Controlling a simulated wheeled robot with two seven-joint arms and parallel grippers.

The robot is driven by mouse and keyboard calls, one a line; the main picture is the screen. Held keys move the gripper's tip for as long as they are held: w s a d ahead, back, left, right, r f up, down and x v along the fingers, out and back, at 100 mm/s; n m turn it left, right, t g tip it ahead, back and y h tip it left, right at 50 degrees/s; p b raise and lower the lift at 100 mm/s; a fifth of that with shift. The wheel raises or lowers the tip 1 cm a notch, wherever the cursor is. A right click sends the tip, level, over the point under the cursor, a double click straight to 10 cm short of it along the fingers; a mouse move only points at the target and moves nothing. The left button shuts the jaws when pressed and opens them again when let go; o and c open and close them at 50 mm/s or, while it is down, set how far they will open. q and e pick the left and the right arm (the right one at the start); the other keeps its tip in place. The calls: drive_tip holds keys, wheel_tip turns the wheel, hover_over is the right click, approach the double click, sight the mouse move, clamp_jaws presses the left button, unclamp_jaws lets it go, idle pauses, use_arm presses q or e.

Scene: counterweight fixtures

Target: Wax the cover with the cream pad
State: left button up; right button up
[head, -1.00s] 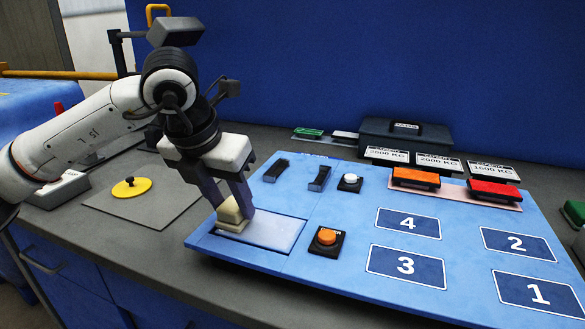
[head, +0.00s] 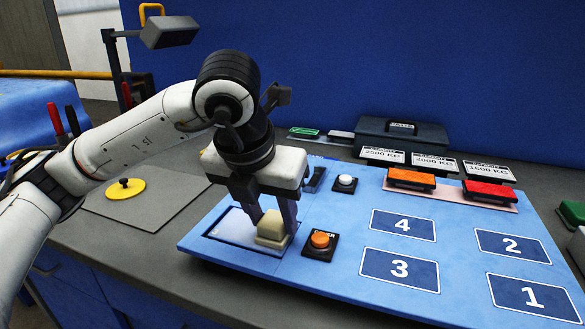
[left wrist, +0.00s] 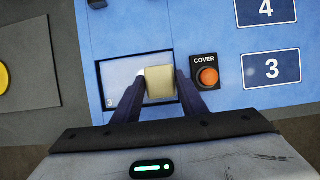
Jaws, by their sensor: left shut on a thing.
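The cream pad (head: 271,229) is a small pale block. My left gripper (head: 273,224) is shut on it, one finger on each side. The pad also shows between the fingers in the left wrist view (left wrist: 160,83). It is at the right end of the cover (head: 232,228), a pale rectangular panel framed in the blue board, and appears to rest on it; exact contact cannot be told. In the left wrist view the cover's bare part (left wrist: 119,78) lies left of the pad. My right gripper is not in view.
An orange button (head: 320,240), labelled COVER in the left wrist view, stands just right of the pad. A white button (head: 345,182) is behind it. Orange (head: 411,179) and red (head: 489,191) blocks sit at the back right. A yellow disc (head: 126,189) lies on a grey mat at left.

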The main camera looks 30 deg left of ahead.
use_arm(q)
drive_tip(key=shift+w+d, duration=0.1)
drive_tip(key=shift+d, duration=0.7)
drive_tip(key=shift+w+d+r+p, duration=0.1)
drive_tip(key=shift+d+r+p, duration=0.15)
drive_tip(key=shift+r, duration=0.2)
drive_tip(key=shift+w+d+r+p, duration=0.1)
drive_tip(key=shift+r+p, duration=0.15)
drive_tip(key=shift+r, duration=0.2)
drive_tip(key=shift+p+v, duration=0.45)
drive_tip(key=shift+v, duration=0.35)
drive_tip(key=shift+w+a+r+p, duration=0.1)
drive_tip(key=shift+w+r+p, duration=0.1)
drive_tip(key=shift+r+p, duration=0.8)
drive_tip(key=shift+r, duration=0.55)
drive_tip(key=shift+r+p, duration=0.45)
drive_tip(key=shift+r, duration=0.3)
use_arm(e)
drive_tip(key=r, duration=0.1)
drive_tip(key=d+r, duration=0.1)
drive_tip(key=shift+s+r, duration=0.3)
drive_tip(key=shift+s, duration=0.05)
